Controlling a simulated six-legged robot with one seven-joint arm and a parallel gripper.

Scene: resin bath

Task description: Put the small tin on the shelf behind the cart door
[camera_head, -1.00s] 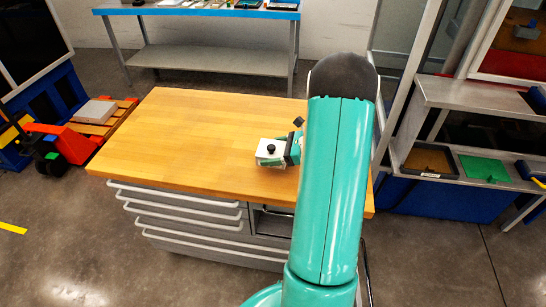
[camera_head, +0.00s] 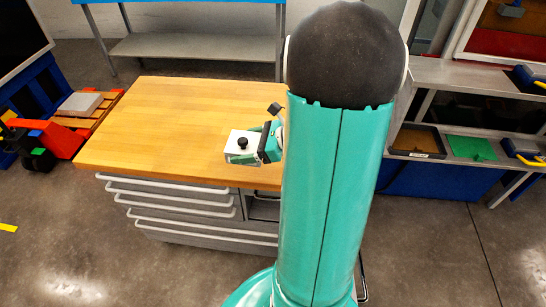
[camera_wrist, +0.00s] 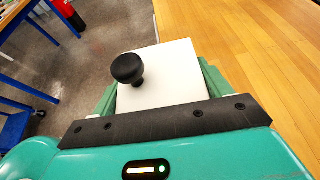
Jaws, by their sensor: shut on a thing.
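The small tin (camera_head: 238,142) is a white block-like container with a black knob on top. My gripper (camera_head: 252,152) is shut on it and holds it over the front right part of the cart's wooden top. In the wrist view the tin (camera_wrist: 172,72) sits between the green fingers, knob facing the camera. The grey cart (camera_head: 180,215) has several drawers with white handles on its front. To their right is a dark open compartment (camera_head: 264,208) with a shelf-like level. My arm hides the cart's right end, and I cannot make out the door.
A blue-edged bench (camera_head: 200,47) stands behind the cart. A red pallet jack (camera_head: 55,138) is on the left. A grey shelf unit with trays (camera_head: 418,141) stands on the right. The wooden top (camera_head: 160,120) and the floor in front of the cart are clear.

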